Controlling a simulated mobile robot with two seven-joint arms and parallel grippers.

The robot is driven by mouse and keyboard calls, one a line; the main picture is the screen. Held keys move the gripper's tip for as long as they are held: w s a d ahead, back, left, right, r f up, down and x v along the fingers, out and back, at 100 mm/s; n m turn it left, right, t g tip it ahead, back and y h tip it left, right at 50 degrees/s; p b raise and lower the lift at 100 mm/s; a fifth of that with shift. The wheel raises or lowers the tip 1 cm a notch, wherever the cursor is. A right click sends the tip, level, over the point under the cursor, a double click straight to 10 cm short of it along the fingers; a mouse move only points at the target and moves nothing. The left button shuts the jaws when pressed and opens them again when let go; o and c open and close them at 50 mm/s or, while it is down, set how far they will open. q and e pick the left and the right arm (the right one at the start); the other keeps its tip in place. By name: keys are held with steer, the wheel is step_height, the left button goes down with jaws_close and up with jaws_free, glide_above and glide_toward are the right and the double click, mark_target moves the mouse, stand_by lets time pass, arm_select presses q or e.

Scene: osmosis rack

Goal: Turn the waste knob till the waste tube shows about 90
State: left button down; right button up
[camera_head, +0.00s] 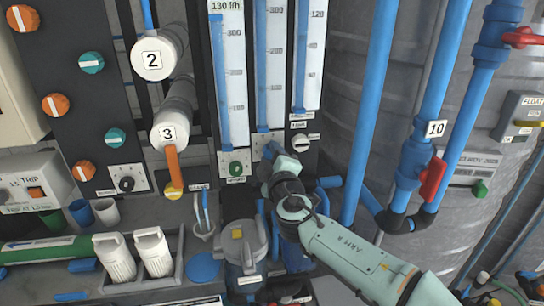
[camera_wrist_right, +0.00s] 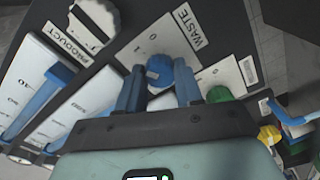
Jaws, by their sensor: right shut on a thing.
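The waste knob (camera_wrist_right: 160,70) is blue and sits on a white plate beside the WASTE label (camera_wrist_right: 187,27) in the right wrist view. My right gripper (camera_wrist_right: 159,86) has one finger on each side of it and is shut on it. In the head view my right gripper (camera_head: 273,150) reaches the panel below the middle tube and largely hides the knob. That middle tube, the waste tube (camera_head: 262,70), has a blue column running up past the top edge of the view, above the 300 mark. The column's top is out of sight. My left gripper is not in view.
A green knob (camera_head: 236,168) sits left of my gripper under the left tube. A black-and-white knob (camera_head: 300,143) sits to its right, by the PRODUCT label (camera_wrist_right: 59,70). A filter housing (camera_head: 243,243) stands below. Blue pipes (camera_head: 370,110) rise on the right.

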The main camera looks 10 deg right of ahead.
steer(key=o, duration=1)
steer(key=shift+o, duration=0.2)
steer(key=shift+s, duration=0.1)
steer(key=s, duration=1.3)
steer(key=shift+s, duration=0.15)
